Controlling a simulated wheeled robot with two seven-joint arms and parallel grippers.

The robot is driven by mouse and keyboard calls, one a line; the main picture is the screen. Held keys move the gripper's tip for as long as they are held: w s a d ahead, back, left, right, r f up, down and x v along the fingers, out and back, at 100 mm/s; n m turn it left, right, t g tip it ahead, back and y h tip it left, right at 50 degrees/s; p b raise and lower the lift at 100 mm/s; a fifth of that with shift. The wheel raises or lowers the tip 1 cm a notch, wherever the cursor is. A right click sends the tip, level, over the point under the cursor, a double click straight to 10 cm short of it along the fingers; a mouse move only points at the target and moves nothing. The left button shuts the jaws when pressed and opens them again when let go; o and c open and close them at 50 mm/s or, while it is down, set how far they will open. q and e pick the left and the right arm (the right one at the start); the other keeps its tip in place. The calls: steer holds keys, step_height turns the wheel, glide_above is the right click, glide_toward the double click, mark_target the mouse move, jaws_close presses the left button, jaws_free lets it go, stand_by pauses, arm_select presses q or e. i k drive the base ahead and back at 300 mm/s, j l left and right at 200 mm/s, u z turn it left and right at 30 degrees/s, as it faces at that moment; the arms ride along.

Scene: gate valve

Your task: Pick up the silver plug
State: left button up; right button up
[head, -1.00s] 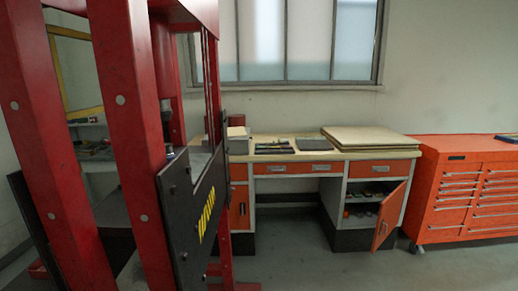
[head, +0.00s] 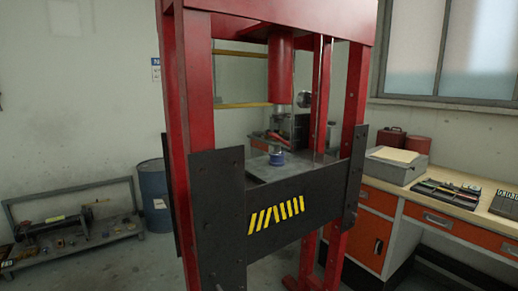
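I cannot make out a silver plug for certain in the head view. A small blue cylindrical piece (head: 277,158) stands on the bed of the red press (head: 190,120), below its ram. A small round grey metal part (head: 303,98) shows behind it, too small to identify. Neither of my grippers is in view.
The press's dark front plate (head: 280,210) with yellow stripes blocks the middle. A workbench (head: 440,195) with tools and a grey box (head: 396,166) stands at right. A blue barrel (head: 155,195) and a low rack (head: 75,235) stand at left. Grey floor lies in front.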

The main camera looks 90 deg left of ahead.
mark_target(277, 146)
steer(key=i+j+u, duration=0.15)
steer(key=i+u, duration=0.25)
steer(key=i+j+u, duration=0.1)
steer(key=i+u, duration=0.2)
steer(key=u, duration=0.15)
steer(key=i+l+u, duration=0.1)
steer(key=i+u, duration=0.3)
steer(key=i+l+u, duration=0.2)
steer(key=u, duration=0.25)
steer(key=i+l+u, duration=0.4)
